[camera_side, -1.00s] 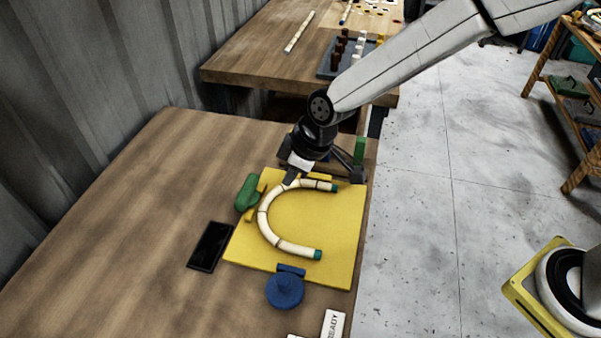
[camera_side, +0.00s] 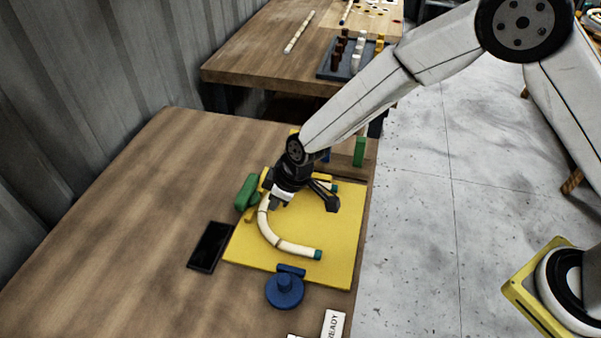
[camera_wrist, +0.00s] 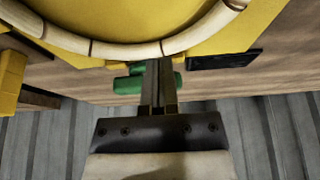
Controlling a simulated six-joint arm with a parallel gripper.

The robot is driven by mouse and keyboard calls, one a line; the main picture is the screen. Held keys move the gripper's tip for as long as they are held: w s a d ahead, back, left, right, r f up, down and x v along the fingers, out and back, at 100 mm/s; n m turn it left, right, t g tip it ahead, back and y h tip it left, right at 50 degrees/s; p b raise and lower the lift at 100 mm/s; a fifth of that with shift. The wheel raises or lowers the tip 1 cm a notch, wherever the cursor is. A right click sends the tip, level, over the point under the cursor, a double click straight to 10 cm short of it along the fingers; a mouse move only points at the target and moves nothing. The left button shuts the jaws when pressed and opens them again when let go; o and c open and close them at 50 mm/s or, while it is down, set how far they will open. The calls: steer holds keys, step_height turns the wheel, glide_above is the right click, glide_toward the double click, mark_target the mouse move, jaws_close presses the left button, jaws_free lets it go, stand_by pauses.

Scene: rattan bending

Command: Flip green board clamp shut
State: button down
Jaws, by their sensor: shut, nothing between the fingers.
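The green clamp (camera_side: 245,193) sits at the left edge of the yellow board (camera_side: 335,235); it also shows in the wrist view (camera_wrist: 127,86), partly behind my fingers. A pale rattan strip (camera_side: 278,241) with teal ends lies bent in a U on the board. My gripper (camera_side: 272,206) is shut and empty. In the side view it is right of the green clamp, over the curve of the rattan, hiding part of its upper arm. In the wrist view the fingertips (camera_wrist: 158,66) overlap the green clamp; I cannot tell whether they touch it.
A blue round clamp (camera_side: 284,289) stands at the board's near edge. A black flat slab (camera_side: 210,246) lies left of the board. A green block (camera_side: 359,152) stands beyond it. A READY card (camera_side: 333,323) lies at the front. The wooden table (camera_side: 130,220) is clear at left.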

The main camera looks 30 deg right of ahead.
mark_target(241, 203)
steer(key=shift+w+a+f, duration=0.15)
steer(key=shift+w+a, duration=1.3)
steer(key=shift+w, duration=0.05)
